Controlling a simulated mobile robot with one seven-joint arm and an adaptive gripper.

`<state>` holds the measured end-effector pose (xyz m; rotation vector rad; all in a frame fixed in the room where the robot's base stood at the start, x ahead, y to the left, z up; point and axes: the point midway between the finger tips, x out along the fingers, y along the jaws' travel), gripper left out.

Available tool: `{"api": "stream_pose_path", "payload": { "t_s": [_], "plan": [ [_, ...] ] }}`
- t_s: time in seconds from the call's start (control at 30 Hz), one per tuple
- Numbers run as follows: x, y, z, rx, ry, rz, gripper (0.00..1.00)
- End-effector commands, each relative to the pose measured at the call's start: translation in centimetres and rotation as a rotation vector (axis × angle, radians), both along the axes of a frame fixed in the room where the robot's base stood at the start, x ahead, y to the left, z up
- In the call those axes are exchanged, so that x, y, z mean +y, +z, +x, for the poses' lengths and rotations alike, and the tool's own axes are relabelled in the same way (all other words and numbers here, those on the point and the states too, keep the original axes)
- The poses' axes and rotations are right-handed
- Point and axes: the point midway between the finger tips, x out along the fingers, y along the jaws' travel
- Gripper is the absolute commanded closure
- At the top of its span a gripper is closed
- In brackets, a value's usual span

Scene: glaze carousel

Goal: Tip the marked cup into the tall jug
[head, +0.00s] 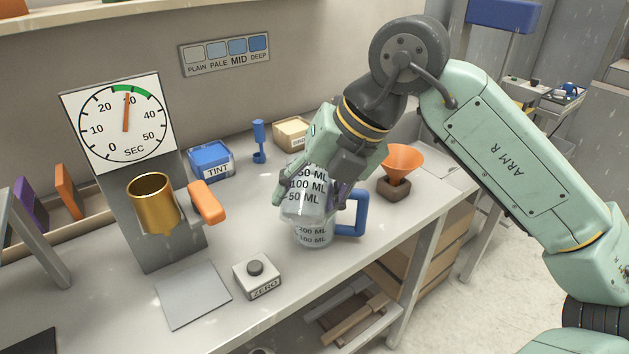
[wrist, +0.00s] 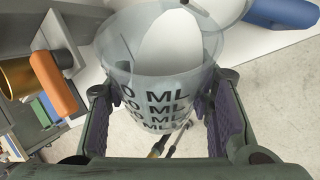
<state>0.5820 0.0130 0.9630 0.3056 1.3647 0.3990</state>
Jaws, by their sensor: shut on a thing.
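My gripper (head: 312,182) is shut on the marked cup (head: 304,204), a clear cup with dark ML lines. In the wrist view the marked cup (wrist: 158,88) fills the space between both fingers, with its wide rim toward the top. Its contents cannot be told for sure. The tall jug (head: 313,236), clear with ML marks and a blue handle (head: 354,212), stands on the bench. In the head view the cup overlaps the jug's upper part and hides its mouth. The jug's blue handle (wrist: 285,12) shows at the wrist view's top right.
A gold cup (head: 153,203) with an orange handle sits at the dial stand (head: 120,123) on the left. A ZERO button box (head: 257,279), grey plate (head: 193,296), TINT tub (head: 211,160), blue stirrer (head: 259,142) and orange funnel (head: 403,160) surround the jug. The bench's front edge is close.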

Motion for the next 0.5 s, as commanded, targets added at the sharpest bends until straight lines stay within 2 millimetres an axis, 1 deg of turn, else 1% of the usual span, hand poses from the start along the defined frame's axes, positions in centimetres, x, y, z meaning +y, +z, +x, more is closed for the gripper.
{"api": "stream_pose_path", "payload": {
  "t_s": [0.5],
  "plan": [
    [-0.02,-0.75,0.03,0.058,-0.001,0.009,0.87]
  ]
}}
